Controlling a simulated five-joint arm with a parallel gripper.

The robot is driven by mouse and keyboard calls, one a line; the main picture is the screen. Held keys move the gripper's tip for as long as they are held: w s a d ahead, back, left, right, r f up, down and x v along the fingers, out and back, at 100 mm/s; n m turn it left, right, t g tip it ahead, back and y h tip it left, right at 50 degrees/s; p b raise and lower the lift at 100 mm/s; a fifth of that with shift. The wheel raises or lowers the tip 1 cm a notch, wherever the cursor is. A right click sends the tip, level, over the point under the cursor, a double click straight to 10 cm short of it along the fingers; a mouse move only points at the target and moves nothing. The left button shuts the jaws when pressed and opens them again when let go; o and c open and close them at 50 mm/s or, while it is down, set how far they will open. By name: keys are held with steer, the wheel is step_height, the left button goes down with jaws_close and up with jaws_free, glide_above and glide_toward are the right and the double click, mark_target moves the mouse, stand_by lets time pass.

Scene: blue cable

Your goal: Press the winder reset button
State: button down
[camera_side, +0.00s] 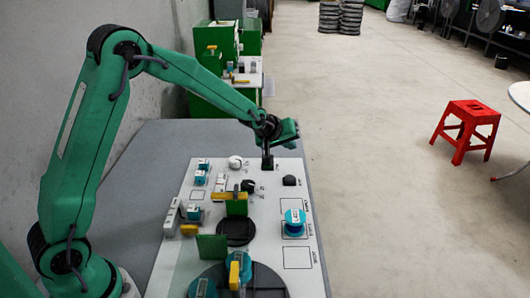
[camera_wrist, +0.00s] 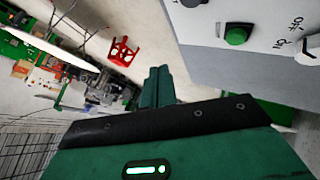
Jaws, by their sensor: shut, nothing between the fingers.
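My gripper (camera_side: 290,130) is above the far end of the white control panel (camera_side: 306,256) in the side view, with its fingers directed to the right. In the wrist view my green gripper fingers (camera_wrist: 158,75) lie together, shut and empty. A round green button (camera_wrist: 236,36) in a black surround sits on the panel, to the right of the fingers and apart from them. I cannot tell whether it is the winder reset button. A dark dome-shaped control (camera_side: 289,181) stands below and right of my gripper in the side view. The contact below the wrist is unclear.
A white knob (camera_side: 235,162) and a black-and-white knob (camera_side: 249,186) stand on the panel. Teal spool (camera_side: 294,222), green plates (camera_side: 212,247) and small connectors lie nearer the camera. A red stool (camera_side: 466,130) stands on the open floor at right.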

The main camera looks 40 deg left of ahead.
mark_target(288, 179)
steer(key=shift+f, duration=0.15)
steer(key=shift+f, duration=4.2)
steer(key=shift+f, duration=0.25)
steer(key=shift+d+f, duration=0.1)
steer(key=shift+f, duration=0.1)
steer(key=shift+f, duration=0.55)
steer(key=shift+r, duration=1)
steer(key=shift+r, duration=2.5)
